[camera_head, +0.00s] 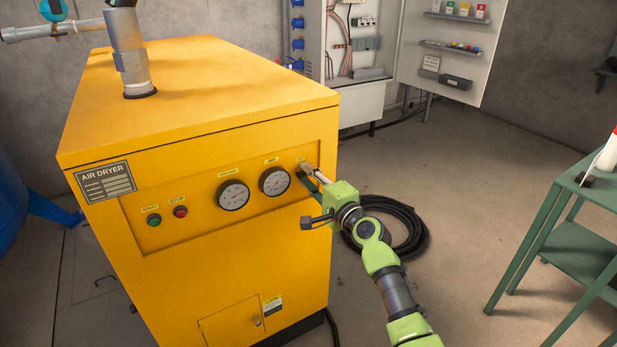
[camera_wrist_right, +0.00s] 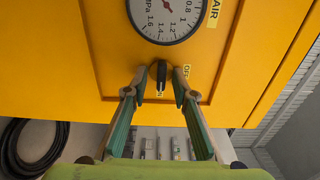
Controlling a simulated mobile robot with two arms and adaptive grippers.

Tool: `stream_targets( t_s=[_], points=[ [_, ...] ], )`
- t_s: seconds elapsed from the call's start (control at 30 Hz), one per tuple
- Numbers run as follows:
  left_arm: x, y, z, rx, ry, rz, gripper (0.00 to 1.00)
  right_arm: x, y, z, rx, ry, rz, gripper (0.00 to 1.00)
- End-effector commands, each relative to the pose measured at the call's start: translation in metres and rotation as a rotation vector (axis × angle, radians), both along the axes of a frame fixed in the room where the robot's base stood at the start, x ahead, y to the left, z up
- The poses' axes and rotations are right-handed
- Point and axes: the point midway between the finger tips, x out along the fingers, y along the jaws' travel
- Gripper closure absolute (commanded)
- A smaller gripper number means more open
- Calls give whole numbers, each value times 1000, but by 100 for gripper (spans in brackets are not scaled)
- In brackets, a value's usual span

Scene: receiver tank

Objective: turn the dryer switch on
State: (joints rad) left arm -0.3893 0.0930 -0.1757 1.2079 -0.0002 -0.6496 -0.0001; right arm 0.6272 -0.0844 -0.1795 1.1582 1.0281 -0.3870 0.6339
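The yellow air dryer (camera_head: 200,95) stands at the left with its control panel facing me. In the head view my right gripper hides most of the switch. My right gripper (camera_head: 307,174) is at the right end of the panel. In the right wrist view its two fingers (camera_wrist_right: 160,84) are apart, one on each side of the switch, with visible gaps. Whether the tips touch the panel I cannot tell. My left gripper is not in view.
Two gauges (camera_head: 233,195) and the green (camera_head: 154,220) and red (camera_head: 180,211) buttons are left of my right gripper. A coiled black hose (camera_head: 412,228) lies on the floor. A green table (camera_head: 585,190) stands right, an open electrical cabinet (camera_head: 357,60) behind.

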Motion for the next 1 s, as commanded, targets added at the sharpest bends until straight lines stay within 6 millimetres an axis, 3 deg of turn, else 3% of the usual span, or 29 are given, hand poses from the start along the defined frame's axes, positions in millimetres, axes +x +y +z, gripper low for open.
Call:
stream_targets(
  t_s=[0.37,0.8,1.0],
  points=[
    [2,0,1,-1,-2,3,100,-11,-7,0,0,-2,0,75],
    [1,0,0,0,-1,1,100,-79,-46,0,-3,-1,-1,75],
    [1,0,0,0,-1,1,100,-99,-58,0,-1,0,-1,75]
  ],
)
